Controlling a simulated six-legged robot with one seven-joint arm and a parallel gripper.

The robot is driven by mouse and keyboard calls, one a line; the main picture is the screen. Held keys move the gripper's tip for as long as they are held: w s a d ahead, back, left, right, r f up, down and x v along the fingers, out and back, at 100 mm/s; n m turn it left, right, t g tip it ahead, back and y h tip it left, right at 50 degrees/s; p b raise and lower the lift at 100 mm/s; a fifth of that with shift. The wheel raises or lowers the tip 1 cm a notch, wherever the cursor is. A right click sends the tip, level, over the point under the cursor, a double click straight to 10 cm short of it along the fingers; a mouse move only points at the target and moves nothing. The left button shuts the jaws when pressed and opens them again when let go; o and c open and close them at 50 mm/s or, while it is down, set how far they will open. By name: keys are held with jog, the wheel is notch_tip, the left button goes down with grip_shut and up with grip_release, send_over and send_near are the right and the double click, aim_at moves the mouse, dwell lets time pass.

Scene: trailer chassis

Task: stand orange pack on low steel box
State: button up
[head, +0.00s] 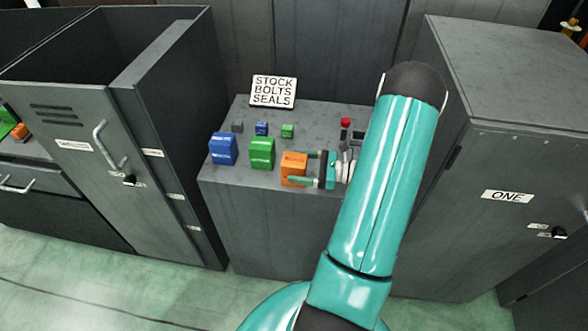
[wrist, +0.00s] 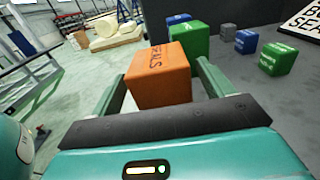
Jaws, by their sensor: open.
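The orange pack (head: 293,168) stands upright at the front edge of a low grey steel box (head: 258,207). In the wrist view the orange pack (wrist: 160,80) shows lettering on its top and fills most of the space between my fingers. My gripper (head: 302,168) is open, with one green finger on each side of the pack; it also shows in the wrist view (wrist: 161,72). Whether a finger touches the pack cannot be told. My arm hides the right part of the box top.
A green pack (head: 262,152) and a blue pack (head: 223,148) stand left of the orange one, with several small blocks behind. A sign (head: 273,91) reads STOCK BOLTS SEALS. Tall cabinets flank the box left (head: 75,125) and right (head: 500,130). Floor in front is clear.

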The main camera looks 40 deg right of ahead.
aim_at(288, 163)
jog(key=x, duration=0.3)
jog(key=shift+w+a+r, duration=0.1)
jog(key=shift+w+a, duration=0.05)
jog(key=shift+w, duration=0.15)
jog(key=c, duration=1.2)
jog(key=shift+c, duration=0.6)
jog(key=shift+r, duration=0.15)
